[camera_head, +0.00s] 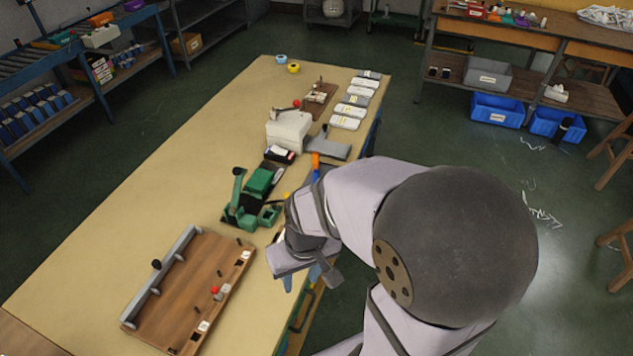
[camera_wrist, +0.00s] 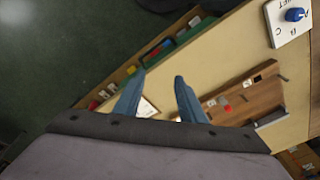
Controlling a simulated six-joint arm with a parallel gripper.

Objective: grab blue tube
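A short blue cylinder (camera_wrist: 295,14), which may be the blue tube, lies on a white lettered plate (camera_wrist: 288,34) at the top right of the wrist view. Another blue item (camera_wrist: 163,47) sits among coloured things in a long tray along the table edge; its shape is too small to tell. My gripper (camera_wrist: 159,76) is open, its two blue fingers apart with nothing between them. In the head view my gripper (camera_head: 301,279) hangs by the table's right edge, and I cannot make out the blue cylinder there.
A wooden board (camera_head: 185,290) with pegs and a grey rail lies at the table's near end. A green clamp-like device (camera_head: 255,195), a white box (camera_head: 289,131) and several white packs (camera_head: 345,122) stand farther back. The table's left side (camera_head: 150,175) is clear.

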